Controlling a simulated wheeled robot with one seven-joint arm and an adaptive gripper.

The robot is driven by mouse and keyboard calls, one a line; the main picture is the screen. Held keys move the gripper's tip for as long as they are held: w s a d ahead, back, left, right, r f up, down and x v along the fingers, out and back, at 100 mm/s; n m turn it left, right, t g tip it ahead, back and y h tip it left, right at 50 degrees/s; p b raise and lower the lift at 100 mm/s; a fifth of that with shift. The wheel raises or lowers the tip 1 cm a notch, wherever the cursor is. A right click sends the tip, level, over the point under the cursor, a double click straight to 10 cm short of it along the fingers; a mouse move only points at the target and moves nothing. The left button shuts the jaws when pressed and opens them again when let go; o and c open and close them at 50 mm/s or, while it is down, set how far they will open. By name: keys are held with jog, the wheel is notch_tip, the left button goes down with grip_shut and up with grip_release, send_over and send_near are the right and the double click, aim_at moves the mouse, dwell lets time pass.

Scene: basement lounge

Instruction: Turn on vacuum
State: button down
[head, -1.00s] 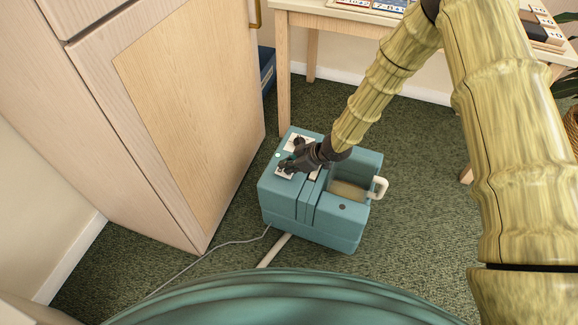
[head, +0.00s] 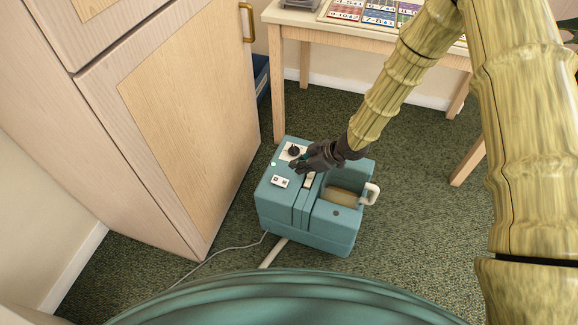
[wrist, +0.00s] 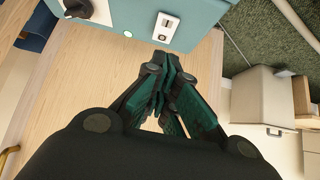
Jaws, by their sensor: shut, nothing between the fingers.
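The vacuum (head: 335,238) is a teal box on the carpet, with a white handle and an open recess at its right. Its top has a white switch plate (head: 280,181), a dark round knob (head: 293,150) on a white plate, and a small pale round dot (head: 273,164). The wrist view shows the switch plate (wrist: 167,26), the knob (wrist: 77,7) and the dot (wrist: 127,34). My gripper (head: 296,166) is shut and empty over the vacuum's top, between knob and switch plate. In the wrist view my gripper (wrist: 166,70) has its fingertips together, apart from the switch plate.
A wooden cabinet (head: 185,120) stands close at the left. A wooden table (head: 400,48) with number cards stands behind. A grey cord (head: 225,250) and a pale tube (head: 273,252) run from the vacuum's front. Green carpet (head: 415,220) is open at the right.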

jog(key=shift+d+f+v, duration=0.1)
jog(key=shift+v, duration=0.75)
jog(key=shift+d+f+v, duration=0.1)
jog(key=shift+v, duration=0.75)
jog(key=s+d+f+m+h, duration=0.1)
jog(key=s+d+f+m, duration=0.25)
jog(key=s, duration=0.35)
jog(key=s+d+f+m+h, duration=0.1)
jog(key=s+d+f+m, duration=0.1)
jog(key=s+f+m, duration=0.3)
jog(key=s+d+f+m+h, duration=0.1)
jog(key=s+d+f, duration=0.2)
jog(key=s, duration=0.5)
jog(key=s+d+f+m+g+h, duration=0.1)
jog(key=s+d+m+h, duration=0.2)
jog(key=s+d, duration=0.45)
jog(key=s+d+m+g+h, duration=0.2)
jog(key=s+d+m, duration=0.15)
jog(key=s, duration=0.65)
notch_tip(320, 180, up, 20)
jog(key=n+p, duration=0.1)
jog(key=p, duration=1.9)
jog(key=shift+w+f, duration=0.2)
jog(key=shift+w, duration=0.05)
jog(key=shift+a, duration=0.15)
